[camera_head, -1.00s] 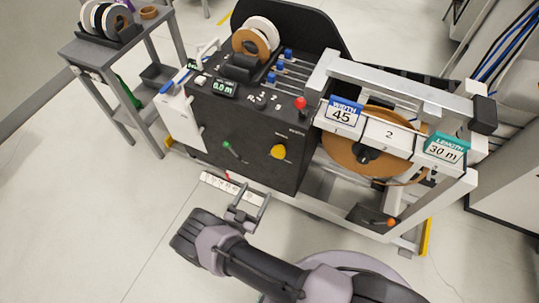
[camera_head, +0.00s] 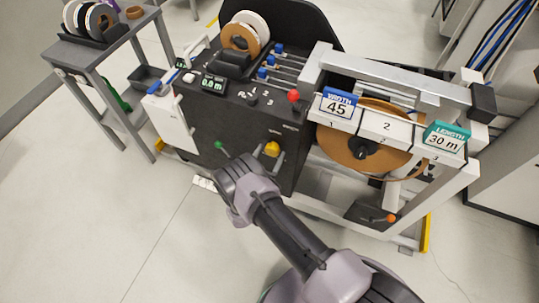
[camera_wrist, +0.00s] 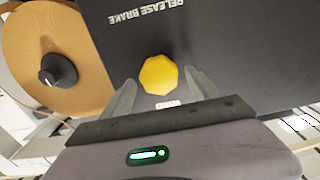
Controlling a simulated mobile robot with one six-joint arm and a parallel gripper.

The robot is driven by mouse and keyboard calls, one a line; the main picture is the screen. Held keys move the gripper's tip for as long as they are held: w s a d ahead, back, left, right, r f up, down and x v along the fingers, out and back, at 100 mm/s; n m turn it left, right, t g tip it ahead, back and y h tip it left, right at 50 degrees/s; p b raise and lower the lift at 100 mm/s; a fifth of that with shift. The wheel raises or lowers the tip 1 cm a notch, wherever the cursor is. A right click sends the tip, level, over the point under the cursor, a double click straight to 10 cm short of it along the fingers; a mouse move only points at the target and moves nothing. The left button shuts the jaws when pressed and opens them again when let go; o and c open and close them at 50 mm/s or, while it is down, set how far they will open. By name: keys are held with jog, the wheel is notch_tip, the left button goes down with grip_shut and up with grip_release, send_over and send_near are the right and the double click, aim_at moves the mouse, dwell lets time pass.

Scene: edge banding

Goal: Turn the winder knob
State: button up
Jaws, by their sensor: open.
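The yellow winder knob (camera_head: 272,149) sits on the dark front panel of the machine. In the wrist view the knob (camera_wrist: 159,74) is an unobstructed yellow disc, with a partly hidden upside-down label just below it. My gripper (camera_head: 269,156) is at the panel, its jaws open. In the wrist view my gripper (camera_wrist: 160,78) has one finger on each side of the knob, with a gap on both sides, so neither finger seems to touch it. How far the fingertips reach past the knob's face is hard to tell.
A green-tipped lever (camera_head: 219,146) is left of the knob, and a red knob (camera_head: 294,97) is above it. A brown band reel (camera_head: 340,150) stands right of the panel behind a metal frame (camera_head: 400,80). A display (camera_head: 213,84) reads 0.0 m. Floor at the front left is clear.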

jog(key=c, duration=1.4)
jog(key=shift+o, duration=0.2)
jog(key=shift+n, duration=0.3)
jog(key=n+b, duration=0.1)
jog(key=n, duration=0.1)
jog(key=shift+a+f+n, duration=0.1)
jog(key=shift+n, duration=0.3)
jog(key=shift+n+b, duration=0.7)
jog(key=shift+n, duration=1.1)
jog(key=o, duration=1.4)
jog(key=shift+c, duration=0.2)
jog(key=shift+a, duration=0.1)
